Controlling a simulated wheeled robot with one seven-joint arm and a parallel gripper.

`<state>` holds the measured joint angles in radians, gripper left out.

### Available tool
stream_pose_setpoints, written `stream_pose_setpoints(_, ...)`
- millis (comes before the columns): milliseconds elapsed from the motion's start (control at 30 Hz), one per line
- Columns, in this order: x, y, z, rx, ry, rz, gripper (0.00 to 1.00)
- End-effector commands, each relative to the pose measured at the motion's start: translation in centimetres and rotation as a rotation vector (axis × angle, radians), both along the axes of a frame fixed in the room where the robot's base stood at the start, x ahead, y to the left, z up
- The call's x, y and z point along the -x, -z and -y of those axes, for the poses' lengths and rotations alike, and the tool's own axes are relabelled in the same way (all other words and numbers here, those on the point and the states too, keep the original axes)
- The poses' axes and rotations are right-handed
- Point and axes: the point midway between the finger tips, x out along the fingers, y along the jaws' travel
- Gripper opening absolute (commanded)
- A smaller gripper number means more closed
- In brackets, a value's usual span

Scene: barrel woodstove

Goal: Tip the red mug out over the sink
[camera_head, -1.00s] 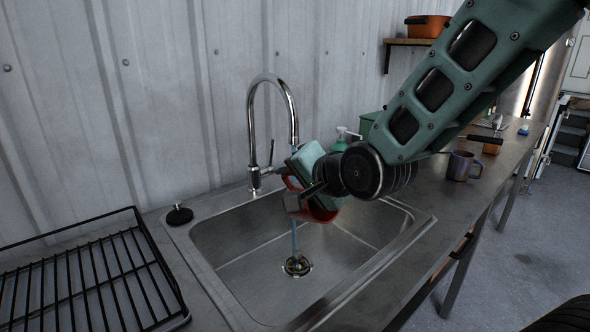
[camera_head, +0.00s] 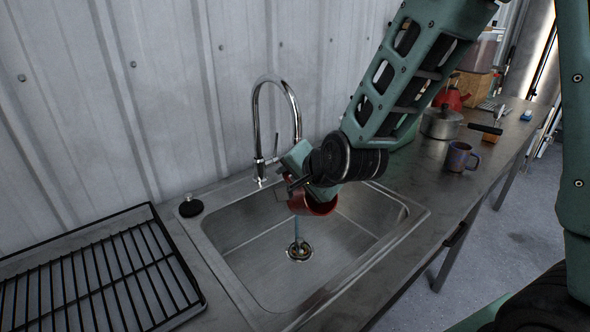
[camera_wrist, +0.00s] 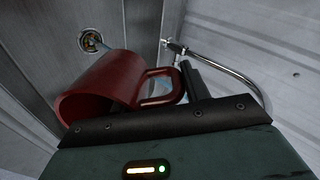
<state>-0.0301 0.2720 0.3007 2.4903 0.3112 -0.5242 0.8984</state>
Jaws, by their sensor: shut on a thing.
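The mug's inside is hidden.
The chrome faucet (camera_head: 257,130) arches close behind the mug. A black wire rack (camera_head: 95,285) lies left of the sink and a black stopper (camera_head: 190,207) sits at its corner. A purple mug (camera_head: 460,157), a pot (camera_head: 440,124) and a red kettle (camera_head: 452,97) stand on the counter at right.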

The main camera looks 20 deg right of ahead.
Motion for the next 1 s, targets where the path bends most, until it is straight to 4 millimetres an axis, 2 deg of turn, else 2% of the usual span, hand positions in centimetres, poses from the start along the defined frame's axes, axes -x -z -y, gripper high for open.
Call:
stream_pose_setpoints(33,-0.1,-0.6,-0.1,0.002,0.002,-0.013,0.08)
stream_pose_setpoints(1000,-1.7,-1.2,-0.4,0.04,0.058,-0.225,0.08)
